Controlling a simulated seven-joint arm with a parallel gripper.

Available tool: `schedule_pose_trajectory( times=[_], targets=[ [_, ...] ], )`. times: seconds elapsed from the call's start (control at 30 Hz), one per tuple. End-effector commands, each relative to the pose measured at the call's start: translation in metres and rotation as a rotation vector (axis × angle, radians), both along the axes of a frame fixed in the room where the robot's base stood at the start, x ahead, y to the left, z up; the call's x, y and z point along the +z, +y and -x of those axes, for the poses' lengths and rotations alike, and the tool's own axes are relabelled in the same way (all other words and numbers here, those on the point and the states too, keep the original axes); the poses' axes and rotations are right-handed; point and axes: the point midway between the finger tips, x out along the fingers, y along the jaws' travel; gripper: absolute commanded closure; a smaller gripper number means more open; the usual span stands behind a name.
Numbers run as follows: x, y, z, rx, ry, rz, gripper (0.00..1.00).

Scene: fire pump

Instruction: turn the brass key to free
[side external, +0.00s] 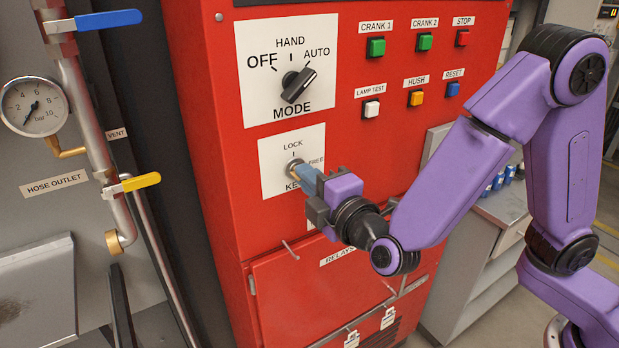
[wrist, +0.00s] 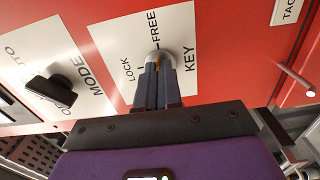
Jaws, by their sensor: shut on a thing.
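The white key plate (side external: 276,184) is on the front of the red cabinet, with LOCK marked at the top and FREE to the right. Its round silver lock (side external: 293,165) sits in the middle. My gripper (side external: 303,176) reaches in from the right with its blue-grey fingertips at the lock. In the wrist view the fingers (wrist: 157,72) are shut on the brass key (wrist: 158,64), of which only a sliver shows between them. The key's bow is mostly hidden, so I cannot tell exactly which mark it points to.
The black MODE knob (side external: 298,84) is above the key plate. Several push buttons, including a white lamp test button (side external: 371,108), are to the upper right. A relays door (side external: 320,290) with a thin handle is below. A gauge (side external: 34,106) and pipes with valve levers stand left.

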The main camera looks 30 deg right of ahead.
Motion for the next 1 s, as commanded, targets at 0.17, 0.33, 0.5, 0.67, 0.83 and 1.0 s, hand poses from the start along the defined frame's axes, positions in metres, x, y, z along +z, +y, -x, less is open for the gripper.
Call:
schedule_pose_trajectory(
  times=[0.17,0.33,0.5,0.67,0.83,1.0],
  targets=[
    [0.002,-0.001,-0.002,-0.005,-0.005,-0.008,0.69],
    [0.001,-0.001,-0.001,-0.003,-0.003,-0.004,0.69],
    [0.001,0.000,0.005,0.001,-0.001,-0.003,0.69],
    [0.001,0.001,0.027,0.005,-0.001,-0.002,0.69],
    [0.001,0.001,0.063,0.006,-0.002,-0.002,0.69],
    [0.001,0.002,0.100,0.006,-0.002,-0.003,0.69]
  ],
)
